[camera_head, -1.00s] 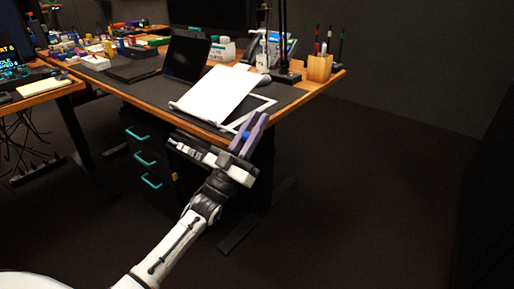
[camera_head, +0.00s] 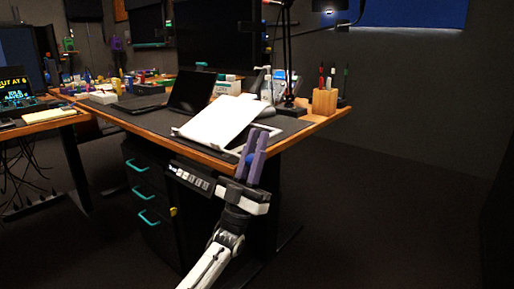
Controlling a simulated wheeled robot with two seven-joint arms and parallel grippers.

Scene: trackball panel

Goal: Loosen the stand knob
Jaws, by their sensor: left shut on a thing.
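A stand holding a white sheet-like panel (camera_head: 219,122) leans on the desk near its front right corner. A white frame (camera_head: 271,131) shows behind and beside it. My left gripper (camera_head: 257,144), with purple fingers pointing up, is at the desk's front edge, just in front of the stand's lower right part. It is shut on a small blue knob (camera_head: 250,159), mostly hidden between and behind the fingers. My right gripper is not in view.
The wooden desk edge (camera_head: 310,128) runs close behind my left gripper. A black drawer cabinet with teal handles (camera_head: 143,192) stands under the desk. A laptop (camera_head: 192,92), a phone, a lamp and a wooden pen holder (camera_head: 325,101) stand behind. The floor at right is clear.

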